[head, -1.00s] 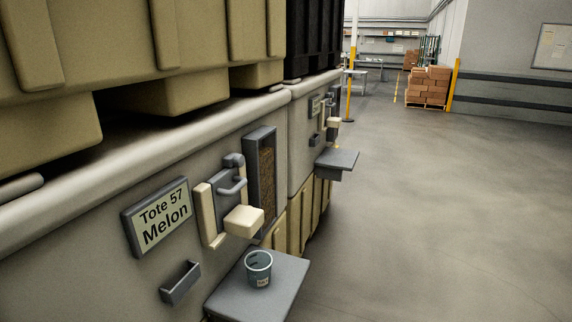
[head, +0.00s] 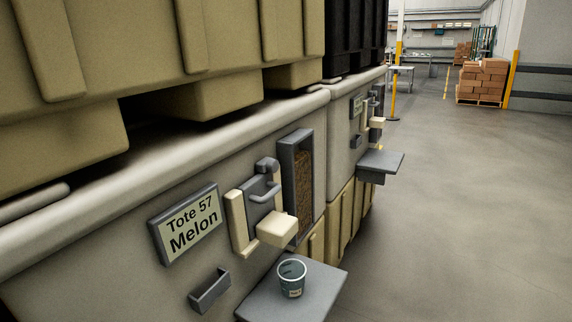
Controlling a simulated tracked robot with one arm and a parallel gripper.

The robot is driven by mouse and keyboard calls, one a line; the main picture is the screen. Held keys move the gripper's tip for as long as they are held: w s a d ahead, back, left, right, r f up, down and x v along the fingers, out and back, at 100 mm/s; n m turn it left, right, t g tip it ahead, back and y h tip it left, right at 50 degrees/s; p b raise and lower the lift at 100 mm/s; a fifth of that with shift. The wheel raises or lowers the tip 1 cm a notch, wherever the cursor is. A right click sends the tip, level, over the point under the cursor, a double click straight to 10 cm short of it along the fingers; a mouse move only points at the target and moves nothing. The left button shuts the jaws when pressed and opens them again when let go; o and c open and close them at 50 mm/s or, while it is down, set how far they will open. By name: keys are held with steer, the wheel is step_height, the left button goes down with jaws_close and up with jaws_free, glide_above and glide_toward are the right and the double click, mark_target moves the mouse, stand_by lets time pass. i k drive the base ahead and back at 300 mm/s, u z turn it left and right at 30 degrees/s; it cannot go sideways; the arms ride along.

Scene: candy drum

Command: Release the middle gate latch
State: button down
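In the head view, a grey latch handle (head: 265,190) sits on a gate (head: 262,205) between cream side rails on the near grey unit. A round grey knob (head: 266,165) is just above the handle. A cream spout block (head: 277,229) sticks out below the gate. The sign (head: 188,224) left of it reads "Tote 57 Melon". A second, similar gate (head: 366,120) shows on the unit farther along. I cannot tell from this view which gate is the middle one. My gripper is not in view.
Another shelf (head: 381,163) juts out farther along. A small holder (head: 209,290) is below the sign. Open floor (head: 470,210) lies right; stacked boxes (head: 482,80) stand at the back.

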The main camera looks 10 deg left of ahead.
mark_target(267, 163)
steer(key=i, duration=1.45)
steer(key=u, duration=0.05)
